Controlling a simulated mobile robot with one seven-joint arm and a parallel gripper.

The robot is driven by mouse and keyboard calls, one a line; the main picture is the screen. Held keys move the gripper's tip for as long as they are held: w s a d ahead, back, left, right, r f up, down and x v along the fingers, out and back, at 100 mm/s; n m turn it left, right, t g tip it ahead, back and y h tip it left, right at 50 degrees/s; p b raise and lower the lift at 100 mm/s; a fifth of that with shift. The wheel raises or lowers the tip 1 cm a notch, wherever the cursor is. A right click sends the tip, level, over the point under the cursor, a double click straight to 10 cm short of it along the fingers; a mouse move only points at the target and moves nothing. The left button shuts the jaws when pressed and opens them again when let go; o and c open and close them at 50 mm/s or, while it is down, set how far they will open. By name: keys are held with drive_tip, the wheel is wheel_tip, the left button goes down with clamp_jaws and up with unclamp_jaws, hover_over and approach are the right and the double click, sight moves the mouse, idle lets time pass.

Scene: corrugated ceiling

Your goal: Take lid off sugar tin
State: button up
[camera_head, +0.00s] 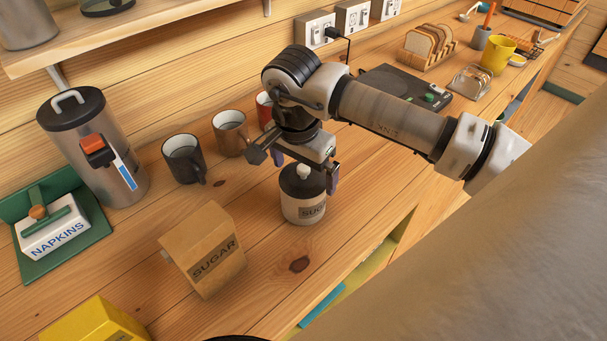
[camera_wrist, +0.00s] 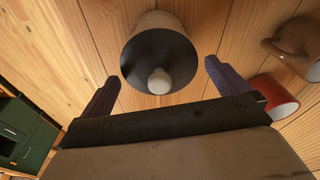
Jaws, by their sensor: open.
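The sugar tin (camera_head: 302,207) is a pale cylinder with a partly hidden "SUG" label, standing upright on the wooden counter. Its dark lid (camera_head: 300,182) with a white knob is on it. In the wrist view the dark lid (camera_wrist: 150,55) and its white knob (camera_wrist: 159,81) show between and beyond the fingers. My gripper (camera_head: 292,172) is above the tin, with its fingers spread apart. In the wrist view my gripper (camera_wrist: 160,85) is open and empty, and neither finger visibly touches the knob.
A paper sugar bag (camera_head: 204,248) stands at front left of the tin. A dark mug (camera_head: 184,160), a brown mug (camera_head: 230,134) and a red mug (camera_head: 264,108) stand behind. A tall canister (camera_head: 95,150) and napkin holder (camera_head: 62,232) are left. The counter's front edge lies close right.

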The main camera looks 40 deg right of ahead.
drive_tip(key=c, duration=0.8)
drive_tip(key=shift+r, duration=0.15)
